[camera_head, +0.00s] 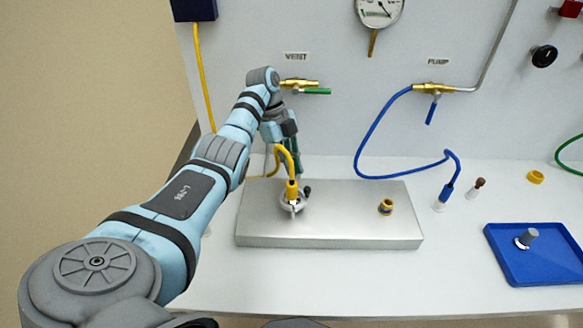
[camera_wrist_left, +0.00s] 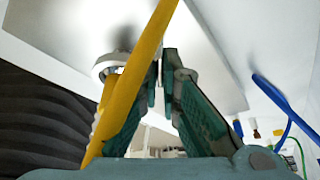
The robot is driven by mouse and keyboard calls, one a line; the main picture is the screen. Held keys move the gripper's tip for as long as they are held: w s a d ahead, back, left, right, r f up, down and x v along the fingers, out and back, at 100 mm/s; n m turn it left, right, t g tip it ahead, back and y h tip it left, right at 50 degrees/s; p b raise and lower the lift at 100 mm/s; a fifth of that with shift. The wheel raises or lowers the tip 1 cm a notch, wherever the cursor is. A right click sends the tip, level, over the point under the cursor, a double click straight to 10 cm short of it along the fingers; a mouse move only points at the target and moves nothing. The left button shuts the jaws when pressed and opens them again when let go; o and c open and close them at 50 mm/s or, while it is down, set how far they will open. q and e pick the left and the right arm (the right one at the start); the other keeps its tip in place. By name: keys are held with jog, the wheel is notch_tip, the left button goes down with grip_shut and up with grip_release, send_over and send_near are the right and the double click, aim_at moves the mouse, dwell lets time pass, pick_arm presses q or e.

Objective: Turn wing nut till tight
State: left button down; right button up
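A grey clamp ring (camera_head: 291,206) sits around the base of the yellow hose's brass end fitting (camera_head: 292,190) on the left of the metal block. A small dark knob (camera_head: 307,189) beside it looks like the wing nut, but it is too small to be sure. My left gripper (camera_head: 298,172) points down just above and behind it. In the left wrist view, its teal fingertips (camera_wrist_left: 162,70) are close together with a narrow gap and nothing visible between them. The pale ring (camera_wrist_left: 108,66) lies left of the tips. The yellow hose (camera_wrist_left: 135,75) crosses in front of the left finger. My right gripper is out of view.
The metal block (camera_head: 340,228) lies on the white bench with a second brass port (camera_head: 386,207) at right. A blue hose (camera_head: 366,140), a brown-topped vial (camera_head: 476,189) and a blue tray (camera_head: 545,262) are further right. The back panel carries valves and a gauge (camera_head: 379,10).

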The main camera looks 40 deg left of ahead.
pick_arm(q)
jog(key=shift+m+b, duration=0.7)
jog(key=shift+m, duration=0.2)
jog(key=shift+g, duration=0.3)
jog(key=c, duration=1.8)
grip_release()
